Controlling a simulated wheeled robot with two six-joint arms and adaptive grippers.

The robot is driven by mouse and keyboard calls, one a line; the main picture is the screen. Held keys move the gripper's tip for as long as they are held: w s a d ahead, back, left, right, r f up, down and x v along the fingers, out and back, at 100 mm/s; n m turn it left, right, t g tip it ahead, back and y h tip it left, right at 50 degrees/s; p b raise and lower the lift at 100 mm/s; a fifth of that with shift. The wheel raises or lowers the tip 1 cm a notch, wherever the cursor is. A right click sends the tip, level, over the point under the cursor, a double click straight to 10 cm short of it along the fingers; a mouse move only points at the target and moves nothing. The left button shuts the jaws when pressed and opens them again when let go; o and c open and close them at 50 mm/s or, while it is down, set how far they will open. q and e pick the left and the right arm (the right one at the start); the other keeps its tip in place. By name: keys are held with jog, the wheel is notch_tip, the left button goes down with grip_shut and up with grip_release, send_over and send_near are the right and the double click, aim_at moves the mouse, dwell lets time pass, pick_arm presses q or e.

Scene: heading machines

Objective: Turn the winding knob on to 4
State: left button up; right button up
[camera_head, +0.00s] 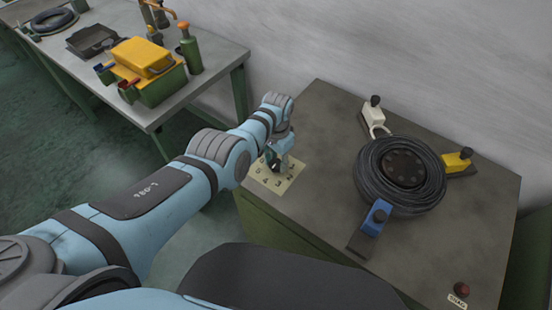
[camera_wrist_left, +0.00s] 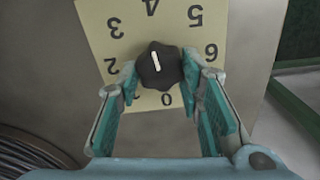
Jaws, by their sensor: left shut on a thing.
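The winding knob (camera_wrist_left: 171,72) is black and lobed, with a white line on top. It sits on a cream dial plate (camera_wrist_left: 100,20) numbered 0 to 6. The line lies along the direction between 4 and 0, slightly towards the 4 side; which end is the pointer is hard to tell. My left gripper (camera_wrist_left: 157,78) is shut on the knob, one teal finger on each side. In the head view, my left gripper (camera_head: 276,160) is over the plate (camera_head: 261,174) and hides the knob. My right gripper is not in view.
On the same bench top (camera_head: 318,120), a black coil (camera_head: 372,183) is surrounded by white, yellow and blue (camera_head: 376,216) holders. A red button (camera_head: 461,290) is at the front right. Another table (camera_head: 205,85) at back left holds a yellow-green toolbox (camera_head: 142,57).

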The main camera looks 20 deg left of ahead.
aim_at(277, 162)
pick_arm(q)
jog(key=shift+w+r+m, duration=0.1)
jog(key=shift+m, duration=0.4)
jog(key=o, duration=1.2)
jog(key=shift+c, duration=0.2)
notch_tip(277, 162, up, 12)
